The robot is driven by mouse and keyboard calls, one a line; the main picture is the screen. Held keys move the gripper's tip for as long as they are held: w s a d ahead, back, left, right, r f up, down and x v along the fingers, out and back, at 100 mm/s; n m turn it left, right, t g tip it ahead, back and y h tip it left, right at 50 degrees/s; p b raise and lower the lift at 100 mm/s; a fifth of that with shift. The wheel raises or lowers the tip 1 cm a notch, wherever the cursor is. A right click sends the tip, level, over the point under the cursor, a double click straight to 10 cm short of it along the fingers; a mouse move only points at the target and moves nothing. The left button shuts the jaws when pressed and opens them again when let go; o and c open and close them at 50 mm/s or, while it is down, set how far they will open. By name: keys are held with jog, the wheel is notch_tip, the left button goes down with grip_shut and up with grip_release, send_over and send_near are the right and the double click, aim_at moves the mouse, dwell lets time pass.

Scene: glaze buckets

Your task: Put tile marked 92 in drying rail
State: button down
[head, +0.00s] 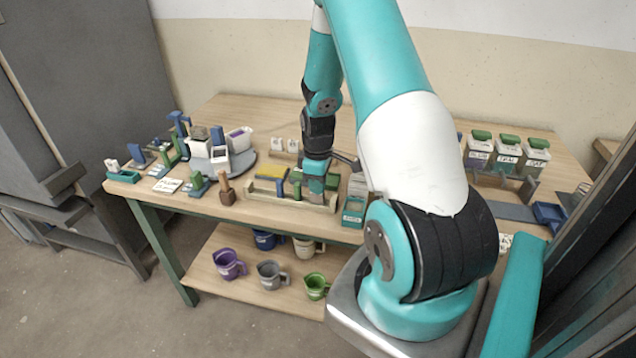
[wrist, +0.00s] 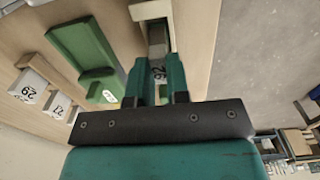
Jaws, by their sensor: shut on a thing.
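My gripper (wrist: 157,82) is shut on a pale tile (wrist: 158,70) between its two teal fingers. Its dark marking is upside down in the wrist view and looks like 92, partly hidden by the fingers. A small wooden rail (head: 283,155) with two white tiles (head: 286,145) stands behind. I cannot tell which wooden piece is the drying rail.
A teal box (head: 353,212) stands right of the holder, a brown stamp-like block (head: 227,192) left. Jugs (head: 228,265) stand on the lower shelf.

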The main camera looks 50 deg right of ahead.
jog(key=shift+f, duration=0.25)
jog(key=c, duration=1)
grip_release()
notch_tip(320, 180, up, 7)
jog(key=p, duration=0.5)
jog(key=shift+r+p, duration=0.1)
jog(key=shift+p, duration=0.25)
